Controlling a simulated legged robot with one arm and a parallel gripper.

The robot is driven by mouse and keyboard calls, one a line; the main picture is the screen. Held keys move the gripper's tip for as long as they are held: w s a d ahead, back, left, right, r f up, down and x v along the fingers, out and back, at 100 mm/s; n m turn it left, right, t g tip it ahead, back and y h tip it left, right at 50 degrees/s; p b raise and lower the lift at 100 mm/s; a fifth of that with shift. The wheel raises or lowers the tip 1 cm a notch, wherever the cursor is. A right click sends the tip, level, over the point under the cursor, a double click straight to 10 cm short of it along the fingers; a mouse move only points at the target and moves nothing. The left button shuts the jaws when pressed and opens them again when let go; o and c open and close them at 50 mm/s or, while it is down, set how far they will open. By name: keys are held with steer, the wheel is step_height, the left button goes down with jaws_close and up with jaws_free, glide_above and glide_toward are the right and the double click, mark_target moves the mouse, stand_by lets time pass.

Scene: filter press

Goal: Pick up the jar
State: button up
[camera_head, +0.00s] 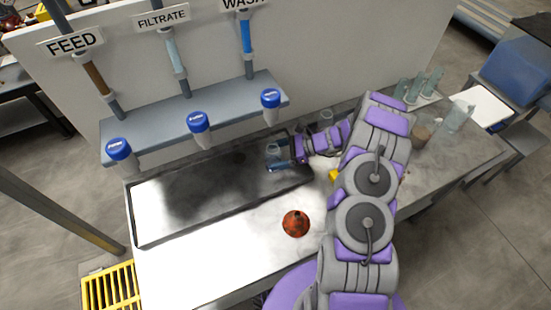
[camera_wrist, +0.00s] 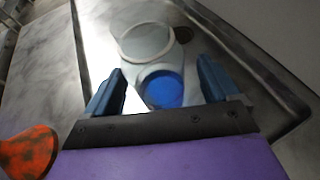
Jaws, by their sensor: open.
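A clear jar (camera_head: 272,150) stands on the dark basin surface, beside the bench's rear shelf. In the wrist view the jar (camera_wrist: 143,42) shows a pale round rim and a round blue part facing me. My gripper (camera_head: 277,157) is open at the jar, with its two blue fingers apart. In the wrist view my gripper (camera_wrist: 160,75) has one finger on each side of the blue part. I cannot tell whether either finger touches the jar.
Three blue-capped outlets, one marked by the FEED sign (camera_head: 72,43), line the shelf (camera_head: 190,118). An orange-brown cone (camera_head: 296,223) sits on the bench front; it also shows in the wrist view (camera_wrist: 28,152). Glassware (camera_head: 457,117) stands right. The basin's left is clear.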

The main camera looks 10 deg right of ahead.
steer(key=shift+a+f, duration=0.1)
steer(key=shift+a, duration=1.05)
steer(key=shift+d, duration=0.7)
steer(key=c, duration=0.6)
steer(key=shift+c, duration=0.8)
steer(key=shift+a, duration=0.55)
steer(key=c, duration=0.4)
steer(key=shift+c, duration=0.2)
steer(key=shift+d, duration=0.1)
steer(key=shift+d+r, duration=0.3)
steer(key=shift+r, duration=0.1)
steer(key=shift+a+r+p, duration=0.15)
steer(key=shift+r+p, duration=0.05)
steer(key=shift+r, duration=0.5)
steer(key=shift+a+r+p, duration=0.1)
steer(key=shift+r+p, duration=0.1)
steer(key=shift+r, duration=0.5)
steer(key=s+r+p, duration=0.1)
steer(key=s, duration=1.5)
steer(key=shift+d+r, duration=0.2)
steer(key=shift+d, duration=0.2)
